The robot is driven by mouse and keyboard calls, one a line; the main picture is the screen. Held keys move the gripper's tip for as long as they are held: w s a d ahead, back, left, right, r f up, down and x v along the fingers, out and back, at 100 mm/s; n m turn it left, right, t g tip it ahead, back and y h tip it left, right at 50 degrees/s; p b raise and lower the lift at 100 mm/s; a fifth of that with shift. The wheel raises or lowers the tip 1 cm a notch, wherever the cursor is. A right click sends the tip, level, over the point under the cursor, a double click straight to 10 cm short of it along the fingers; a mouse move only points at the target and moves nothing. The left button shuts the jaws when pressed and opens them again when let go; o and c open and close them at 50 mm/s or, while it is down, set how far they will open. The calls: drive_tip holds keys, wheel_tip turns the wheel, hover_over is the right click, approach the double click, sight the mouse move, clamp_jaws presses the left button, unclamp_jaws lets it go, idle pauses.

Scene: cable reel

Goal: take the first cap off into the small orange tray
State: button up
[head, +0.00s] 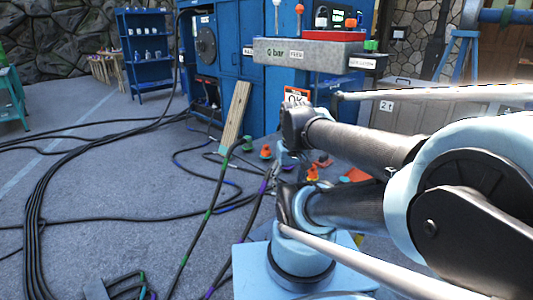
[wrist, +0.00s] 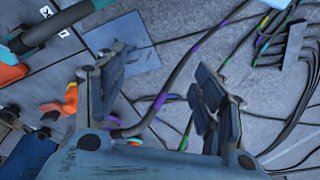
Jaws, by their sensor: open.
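My gripper (wrist: 160,80) is open, with its two dark fingers wide apart and nothing seen between the tips. In the head view my arm hides most of it. A cap with an orange ring (wrist: 135,141) shows low between the fingers, close to the palm, beside a purple-banded cable. An orange piece (wrist: 66,103) lies left of the left finger. In the head view an orange cap (head: 266,152) and another orange cap (head: 313,173) stand near the arm's end. An orange flat thing (head: 357,174), perhaps the small tray, is partly hidden behind my arm.
Black cables (head: 45,190) with coloured bands run across the grey floor. A wooden plank (head: 235,116) leans on the blue cabinet (head: 230,60). A grey control box (head: 305,55) with levers stands above.

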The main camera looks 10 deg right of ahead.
drive_tip(key=w+r, duration=0.5)
drive_tip(key=w, duration=0.4)
wheel_tip(320, 180, up, 3)
drive_tip(key=n, duration=0.2)
hover_over(267, 145)
drive_tip(key=s, duration=0.4)
drive_tip(key=shift+t+y, duration=0.4)
drive_tip(key=x, duration=1.1)
drive_tip(key=shift+w+d+f, duration=0.2)
drive_tip(key=shift+w+d, duration=0.1)
drive_tip(key=shift+d, duration=0.15)
drive_tip(key=shift+s+x, duration=0.1)
drive_tip(key=shift+x, duration=1.4)
drive_tip(key=shift+s+x, duration=0.15)
drive_tip(key=shift+x, duration=1.35)
drive_tip(key=c, duration=1.1)
